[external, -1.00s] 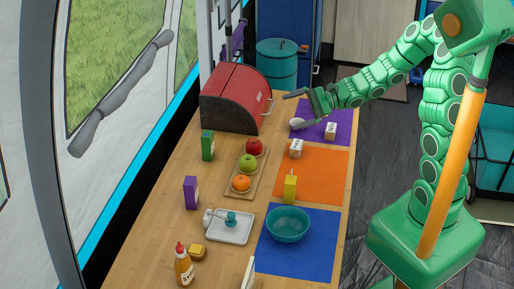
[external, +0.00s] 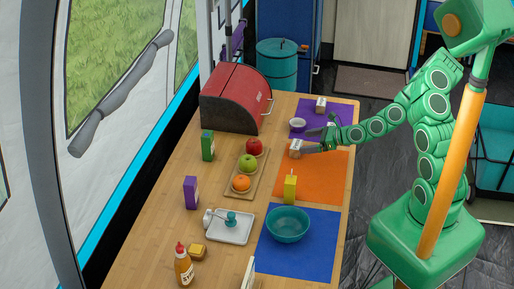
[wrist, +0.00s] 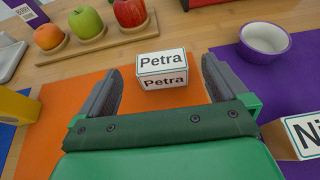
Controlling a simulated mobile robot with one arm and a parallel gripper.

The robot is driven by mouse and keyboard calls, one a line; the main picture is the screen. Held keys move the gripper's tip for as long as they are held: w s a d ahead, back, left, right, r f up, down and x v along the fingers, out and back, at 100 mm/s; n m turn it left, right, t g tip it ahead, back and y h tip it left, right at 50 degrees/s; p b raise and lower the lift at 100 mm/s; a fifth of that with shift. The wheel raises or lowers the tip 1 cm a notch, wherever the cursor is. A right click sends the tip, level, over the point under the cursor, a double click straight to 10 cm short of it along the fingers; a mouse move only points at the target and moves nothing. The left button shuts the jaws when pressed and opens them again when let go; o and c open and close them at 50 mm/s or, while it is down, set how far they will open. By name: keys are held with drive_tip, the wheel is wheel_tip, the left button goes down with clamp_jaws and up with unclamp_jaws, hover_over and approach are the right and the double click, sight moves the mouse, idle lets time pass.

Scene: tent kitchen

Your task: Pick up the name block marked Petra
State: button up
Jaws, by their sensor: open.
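The name block marked Petra (wrist: 162,69) is white with a brown lower face, and the name shows on both its top and front. It sits on the orange mat (wrist: 55,127) near the purple mat. In the external view the Petra block (external: 295,147) is at the far edge of the orange mat. My gripper (wrist: 160,85) is open, with one finger to each side of the block and the block near the fingertips. I cannot tell whether either finger touches it. My gripper (external: 314,140) also shows at the block in the external view.
A second block marked "Ni..." (wrist: 303,133), partly cut off, and a white-rimmed bowl (wrist: 266,39) are on the purple mat (external: 336,109). A fruit board (external: 234,187), a yellow carton (external: 290,189) and a teal bowl (external: 288,224) stand nearby. A red bread box (external: 235,98) is behind.

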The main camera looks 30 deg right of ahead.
sight(297, 147)
drive_tip(key=shift+d+f, duration=0.1)
drive_tip(key=shift+f, duration=0.25)
drive_tip(key=shift+x, duration=1.15)
drive_tip(key=shift+f+x, duration=0.15)
drive_tip(key=shift+x, duration=0.7)
drive_tip(key=shift+f+x, duration=0.2)
drive_tip(key=shift+x, duration=1.45)
drive_tip(key=c, duration=1)
